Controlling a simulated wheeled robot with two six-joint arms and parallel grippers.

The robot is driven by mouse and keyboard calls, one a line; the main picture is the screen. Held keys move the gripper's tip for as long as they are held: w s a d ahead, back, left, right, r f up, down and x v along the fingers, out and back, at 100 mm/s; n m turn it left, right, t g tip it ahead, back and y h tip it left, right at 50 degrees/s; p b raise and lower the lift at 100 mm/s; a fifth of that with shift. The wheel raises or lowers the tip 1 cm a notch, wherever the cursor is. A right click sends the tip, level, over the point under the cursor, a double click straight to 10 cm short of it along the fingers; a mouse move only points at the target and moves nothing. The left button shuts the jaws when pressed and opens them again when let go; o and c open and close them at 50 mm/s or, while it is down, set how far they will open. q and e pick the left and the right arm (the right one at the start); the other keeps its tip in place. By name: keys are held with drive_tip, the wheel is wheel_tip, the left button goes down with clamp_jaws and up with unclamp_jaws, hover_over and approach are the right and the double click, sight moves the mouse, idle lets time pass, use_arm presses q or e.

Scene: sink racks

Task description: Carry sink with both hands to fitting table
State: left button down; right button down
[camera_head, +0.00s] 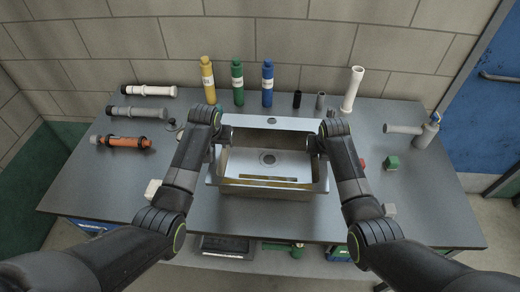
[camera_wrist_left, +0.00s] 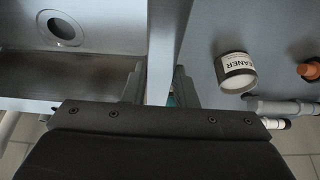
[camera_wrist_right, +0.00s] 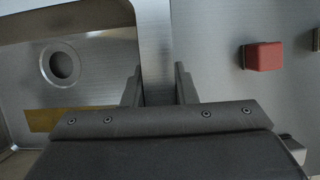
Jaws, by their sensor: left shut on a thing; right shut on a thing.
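The steel sink (camera_head: 268,186) is in the middle of the head view, over the grey table (camera_head: 420,205), with its drain hole and a brownish strip inside. My left gripper (camera_head: 220,143) is shut on the sink's left rim; the rim also runs between its fingers in the left wrist view (camera_wrist_left: 160,65). My right gripper (camera_head: 318,143) is shut on the right rim, which shows between its fingers in the right wrist view (camera_wrist_right: 156,60). The sink looks level. I cannot tell whether its underside touches the table.
Yellow (camera_head: 208,82), green (camera_head: 238,84) and blue (camera_head: 268,86) bottles stand behind the sink, with a white pipe (camera_head: 352,90) to their right. Several pipes, including an orange one (camera_head: 125,142), lie at left. A red block (camera_wrist_right: 264,56) and a green block (camera_head: 391,163) sit at right.

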use_arm(q)
drive_tip(key=shift+w+f+b, duration=0.1)
drive_tip(key=shift+f+b, duration=0.2)
drive_tip(key=shift+f, duration=0.05)
use_arm(e)
drive_tip(key=shift+w+f, duration=0.1)
drive_tip(key=shift+f, duration=0.25)
use_arm(q)
drive_tip(key=c, duration=1.6)
unclamp_jaws()
drive_tip(key=shift+f, duration=0.2)
use_arm(e)
drive_tip(key=c, duration=1.6)
unclamp_jaws()
drive_tip(key=shift+f, duration=0.25)
use_arm(q)
drive_tip(key=o, duration=0.4)
drive_tip(key=shift+r, duration=0.15)
use_arm(e)
drive_tip(key=o, duration=0.4)
drive_tip(key=shift+r, duration=0.15)
use_arm(q)
drive_tip(key=shift+o, duration=0.2)
drive_tip(key=shift+s, duration=0.2)
use_arm(e)
drive_tip(key=shift+o, duration=0.2)
drive_tip(key=shift+s, duration=0.2)
